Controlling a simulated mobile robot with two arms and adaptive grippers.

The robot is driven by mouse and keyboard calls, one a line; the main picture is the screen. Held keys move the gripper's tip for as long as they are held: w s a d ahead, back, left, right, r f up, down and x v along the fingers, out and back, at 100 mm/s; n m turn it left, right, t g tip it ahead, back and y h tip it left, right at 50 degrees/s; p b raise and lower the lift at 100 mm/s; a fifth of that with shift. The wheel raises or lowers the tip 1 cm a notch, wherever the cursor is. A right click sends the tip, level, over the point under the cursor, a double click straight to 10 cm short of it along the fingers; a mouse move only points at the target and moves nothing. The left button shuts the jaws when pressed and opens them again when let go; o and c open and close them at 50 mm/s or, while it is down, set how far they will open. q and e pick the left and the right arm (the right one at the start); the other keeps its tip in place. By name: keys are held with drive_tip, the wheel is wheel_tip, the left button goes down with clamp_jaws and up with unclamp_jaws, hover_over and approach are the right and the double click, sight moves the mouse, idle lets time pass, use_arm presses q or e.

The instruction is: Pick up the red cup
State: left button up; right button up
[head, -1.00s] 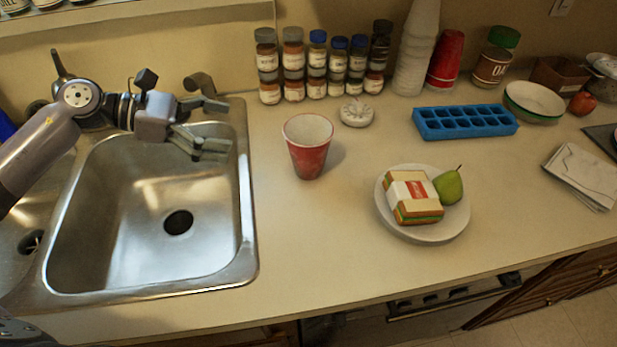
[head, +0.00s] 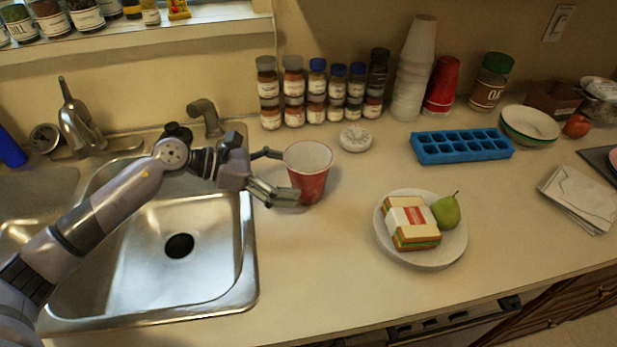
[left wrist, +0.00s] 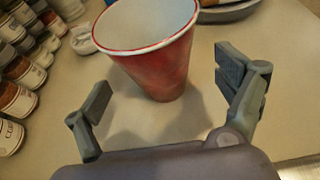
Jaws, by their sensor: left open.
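The red cup (head: 312,184) stands upright on the counter just right of the sink. It is red outside and white inside, with an open top. My left gripper (head: 280,174) is open at the cup's left side, its fingers pointing at the cup. In the left wrist view the cup (left wrist: 158,62) stands ahead, between the lines of the two spread fingers of the gripper (left wrist: 168,96). The fingertips look close to the cup, but I cannot tell whether the front finger touches it. My right gripper is not in view.
The steel sink (head: 215,270) lies under my left arm. Spice jars (head: 316,93) stand behind the cup, with a small white round object (head: 355,138) to its right. A plate (head: 436,257) with a sandwich and a pear is front right. Counter between cup and plate is clear.

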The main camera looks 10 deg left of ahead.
use_arm(q)
drive_tip(key=shift+w+d, duration=0.1)
drive_tip(key=shift+d, duration=0.2)
drive_tip(key=p+x, duration=0.2)
drive_tip(key=x, duration=0.2)
drive_tip(key=shift+w+d+f, duration=0.2)
drive_tip(key=shift+w+f, duration=0.1)
drive_tip(key=shift+f, duration=0.05)
drive_tip(key=shift+c, duration=0.5)
drive_tip(key=c, duration=0.8)
